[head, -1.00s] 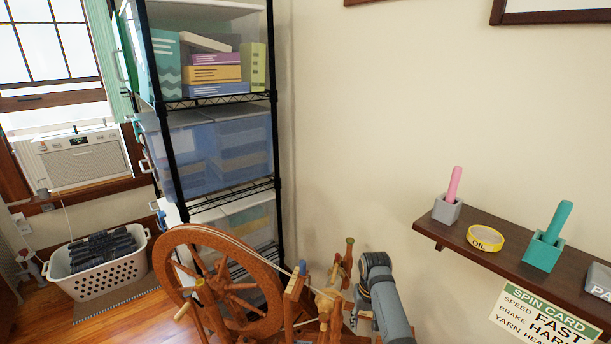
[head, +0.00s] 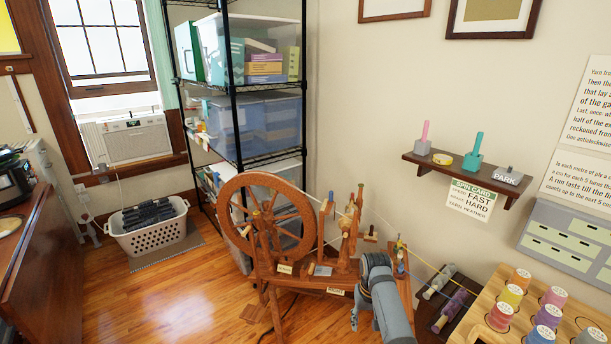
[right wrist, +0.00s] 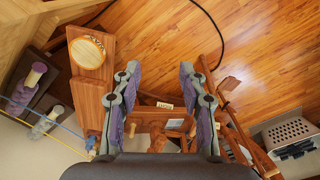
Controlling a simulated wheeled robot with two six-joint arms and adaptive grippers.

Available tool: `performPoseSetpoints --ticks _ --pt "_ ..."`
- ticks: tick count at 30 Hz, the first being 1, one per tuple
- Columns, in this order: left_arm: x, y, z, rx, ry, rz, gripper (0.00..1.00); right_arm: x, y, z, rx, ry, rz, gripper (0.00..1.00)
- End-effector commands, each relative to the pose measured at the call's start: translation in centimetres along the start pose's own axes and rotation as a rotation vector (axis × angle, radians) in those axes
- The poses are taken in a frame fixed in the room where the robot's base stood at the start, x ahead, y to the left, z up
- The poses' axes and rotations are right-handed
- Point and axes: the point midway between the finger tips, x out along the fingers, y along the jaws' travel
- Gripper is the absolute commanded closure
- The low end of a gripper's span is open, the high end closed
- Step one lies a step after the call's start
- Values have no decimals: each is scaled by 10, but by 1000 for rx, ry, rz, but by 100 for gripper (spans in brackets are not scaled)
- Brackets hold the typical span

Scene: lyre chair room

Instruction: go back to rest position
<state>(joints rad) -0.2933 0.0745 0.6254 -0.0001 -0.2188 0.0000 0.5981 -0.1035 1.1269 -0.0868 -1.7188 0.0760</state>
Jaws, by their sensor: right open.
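My right arm comes in at the bottom of the head view, in front of the wooden spinning wheel (head: 265,181). In the right wrist view my right gripper (right wrist: 160,70) has its two fingers wide apart, with nothing between the tips. The spinning wheel's wooden frame (right wrist: 90,105) lies beyond and beside the fingers there, and I cannot tell how near it is. My left gripper is in neither view.
A shelf (head: 470,179) with pegs hangs on the right wall. A spool rack (head: 486,296) and a dark tray (head: 431,316) are at lower right. A laundry basket (head: 150,239) and a black wire rack (head: 237,115) stand behind. Wooden floor (head: 165,300) is clear at lower left.

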Motion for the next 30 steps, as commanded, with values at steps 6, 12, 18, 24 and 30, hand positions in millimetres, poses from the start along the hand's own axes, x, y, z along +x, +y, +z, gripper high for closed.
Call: performPoseSetpoints --ticks 6,12,18,24,30 --pt "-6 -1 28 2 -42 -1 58 56 9 22 -2 -3 4 58" --pt "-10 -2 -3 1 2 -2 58 118 20 53 -6 6 9 58" --pt "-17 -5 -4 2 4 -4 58 198 37 115 -12 16 17 58" --pt "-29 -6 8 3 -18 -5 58 297 71 250 -25 32 37 58" --pt "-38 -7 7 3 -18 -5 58 346 106 401 -44 63 60 58"
